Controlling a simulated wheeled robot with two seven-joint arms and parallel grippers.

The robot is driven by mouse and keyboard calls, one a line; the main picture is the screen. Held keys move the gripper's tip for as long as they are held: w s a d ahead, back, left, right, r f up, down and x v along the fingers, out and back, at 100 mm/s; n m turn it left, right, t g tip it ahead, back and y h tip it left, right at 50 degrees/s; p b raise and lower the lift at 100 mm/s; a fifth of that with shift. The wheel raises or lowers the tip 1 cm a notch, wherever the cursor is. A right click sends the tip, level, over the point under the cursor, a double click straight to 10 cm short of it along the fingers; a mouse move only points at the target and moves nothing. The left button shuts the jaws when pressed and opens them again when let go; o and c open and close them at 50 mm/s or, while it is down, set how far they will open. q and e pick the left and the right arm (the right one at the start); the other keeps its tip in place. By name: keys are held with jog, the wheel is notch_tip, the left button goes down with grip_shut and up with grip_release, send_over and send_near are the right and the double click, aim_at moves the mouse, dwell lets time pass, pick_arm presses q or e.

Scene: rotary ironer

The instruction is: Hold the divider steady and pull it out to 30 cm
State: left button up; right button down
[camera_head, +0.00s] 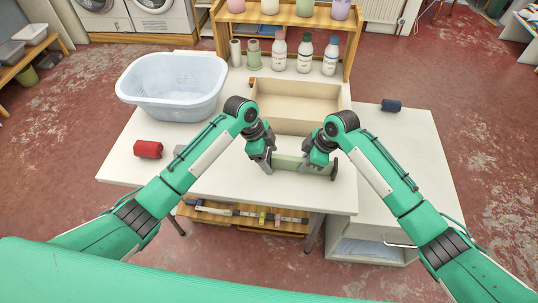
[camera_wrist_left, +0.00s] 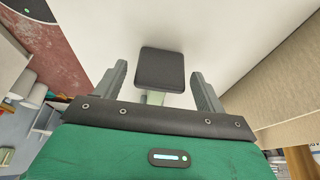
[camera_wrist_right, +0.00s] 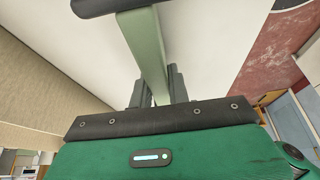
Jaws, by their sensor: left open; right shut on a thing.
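The divider (camera_head: 288,162) is a pale green bar lying on the white table in front of the wooden drawer box. A dark pad caps its right end in the head view. My right gripper (camera_head: 316,165) is shut on the bar near that end; the bar (camera_wrist_right: 147,50) runs between its fingers in the right wrist view. My left gripper (camera_head: 266,164) is open at the other end. The left wrist view shows a dark square end pad (camera_wrist_left: 162,70) between its spread fingers, with a bit of green bar below.
A wooden drawer box (camera_head: 290,125) stands just behind the divider. A pale blue laundry basket (camera_head: 172,88) is at the back left and a red roll (camera_head: 148,149) at the left. Several bottles stand behind. A dark blue roll (camera_head: 391,105) lies right. The front table strip is clear.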

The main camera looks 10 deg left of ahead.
pick_arm(q)
jog(key=shift+a, duration=0.1)
jog(key=c, duration=1.4)
jog(key=a, duration=0.8)
jog(key=shift+w, duration=0.15)
jog(key=shift+d, duration=0.1)
jog(key=o, duration=1.4)
jog(key=shift+r, duration=0.15)
jog(key=v, duration=1.1)
jog(key=shift+r, duration=0.4)
